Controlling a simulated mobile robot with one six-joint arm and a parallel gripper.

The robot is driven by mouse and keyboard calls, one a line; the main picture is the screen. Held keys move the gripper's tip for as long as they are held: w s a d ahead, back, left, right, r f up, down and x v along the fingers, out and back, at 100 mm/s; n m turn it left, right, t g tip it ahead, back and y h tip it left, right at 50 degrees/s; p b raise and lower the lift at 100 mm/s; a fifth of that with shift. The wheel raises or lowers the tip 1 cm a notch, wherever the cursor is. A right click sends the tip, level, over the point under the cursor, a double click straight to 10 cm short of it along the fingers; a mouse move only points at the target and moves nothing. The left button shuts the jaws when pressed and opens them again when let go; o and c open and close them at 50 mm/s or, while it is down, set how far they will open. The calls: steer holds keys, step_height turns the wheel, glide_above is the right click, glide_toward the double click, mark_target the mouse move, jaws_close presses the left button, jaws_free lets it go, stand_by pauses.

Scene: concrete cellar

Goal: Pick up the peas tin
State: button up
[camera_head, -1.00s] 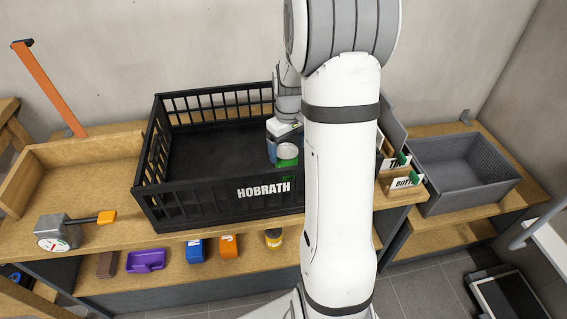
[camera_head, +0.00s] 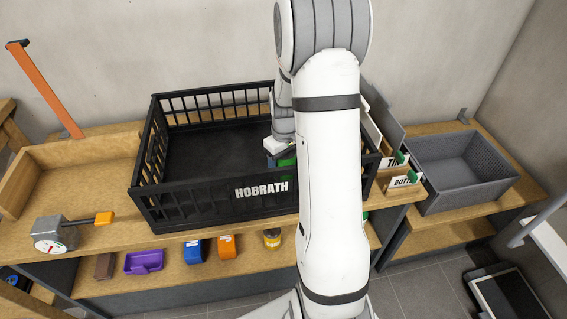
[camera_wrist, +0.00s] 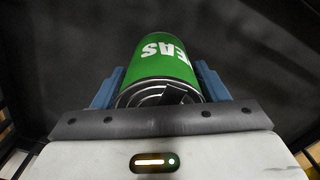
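The peas tin is green with white lettering and a bare metal end. In the wrist view, the tin (camera_wrist: 158,62) lies between the two blue fingers of my gripper (camera_wrist: 160,82), its metal end towards my palm. The fingers press close on both its sides. In the head view my gripper (camera_head: 281,153) is inside the black HOBRATH crate (camera_head: 215,207), towards its right side. Only a green part of the tin (camera_head: 288,161) shows there, and my arm hides the rest. Whether the tin touches the crate floor cannot be told.
The crate's slatted walls surround my gripper. A grey bin (camera_head: 462,176) stands at right, with labelled dividers (camera_head: 403,181) beside the crate. Purple, blue and orange items and a yellow tin (camera_head: 272,238) sit on the lower shelf.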

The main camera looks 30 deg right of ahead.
steer(key=c, duration=0.6)
steer(key=shift+c, duration=0.2)
